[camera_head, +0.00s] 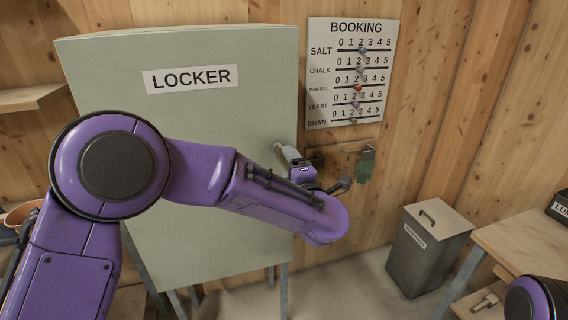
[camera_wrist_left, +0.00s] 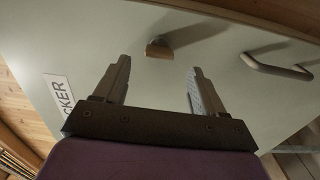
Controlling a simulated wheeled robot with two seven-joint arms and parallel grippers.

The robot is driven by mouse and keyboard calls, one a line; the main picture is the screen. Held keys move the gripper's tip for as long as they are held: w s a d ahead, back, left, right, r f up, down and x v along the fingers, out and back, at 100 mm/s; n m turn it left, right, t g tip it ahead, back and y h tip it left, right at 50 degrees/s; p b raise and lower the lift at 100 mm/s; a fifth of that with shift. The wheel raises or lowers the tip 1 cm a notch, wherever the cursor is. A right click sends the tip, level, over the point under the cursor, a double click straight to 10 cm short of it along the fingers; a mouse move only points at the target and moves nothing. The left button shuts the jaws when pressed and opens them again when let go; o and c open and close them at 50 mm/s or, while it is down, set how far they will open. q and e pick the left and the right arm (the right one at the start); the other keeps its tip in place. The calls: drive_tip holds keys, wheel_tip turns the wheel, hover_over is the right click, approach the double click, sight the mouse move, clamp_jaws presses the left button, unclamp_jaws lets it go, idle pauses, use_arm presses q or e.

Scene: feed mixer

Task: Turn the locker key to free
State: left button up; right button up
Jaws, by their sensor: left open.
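The locker (camera_head: 190,130) is a pale grey-green cabinet on legs with a LOCKER label on its front; its door fills much of the left wrist view (camera_wrist_left: 215,65). A small brownish piece, which looks like the key (camera_wrist_left: 158,48), sticks out from the door and casts a shadow. My left gripper (camera_head: 292,156) is at the right part of the locker front in the head view. In the left wrist view its fingers (camera_wrist_left: 158,68) are apart and empty, with the key beyond the tips, between them. In the head view I cannot make out the key.
A bar handle (camera_wrist_left: 275,68) sits on the door right of the key. A booking board (camera_head: 350,75) with sliders and a hanging green glove (camera_head: 364,167) are on the wall. A lidded grey bin (camera_head: 428,250) stands beside a wooden bench (camera_head: 520,240) at right.

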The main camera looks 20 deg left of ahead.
use_arm(q)
drive_tip(key=b+v, duration=0.1)
drive_tip(key=v, duration=0.3)
drive_tip(key=shift+s+d, duration=0.2)
drive_tip(key=shift+s, duration=0.15)
drive_tip(key=s+a+f+m+g+h, duration=0.1)
drive_tip(key=s+a+f+m+h, duration=0.1)
drive_tip(key=f+m, duration=0.5)
drive_tip(key=s+a+f+m+g+h, duration=0.1)
drive_tip(key=s+f+m+h, duration=0.15)
drive_tip(key=f, duration=0.75)
drive_tip(key=s+a+f+m+g+h, duration=0.1)
drive_tip(key=s+a+f+m+h, duration=0.15)
drive_tip(key=f+m, duration=0.45)
drive_tip(key=s+a+f+g, duration=0.3)
drive_tip(key=s+f, duration=0.4)
drive_tip(key=s, duration=0.3)
drive_tip(key=s+a+f+m+g, duration=0.1)
drive_tip(key=s+a+f+g, duration=0.2)
drive_tip(key=s+f, duration=0.4)
drive_tip(key=s+a+f+g, duration=0.2)
drive_tip(key=s+a+f, duration=0.3)
drive_tip(key=s, duration=0.8)
drive_tip(key=shift+f+g, duration=0.4)
drive_tip(key=shift+f, duration=0.6)
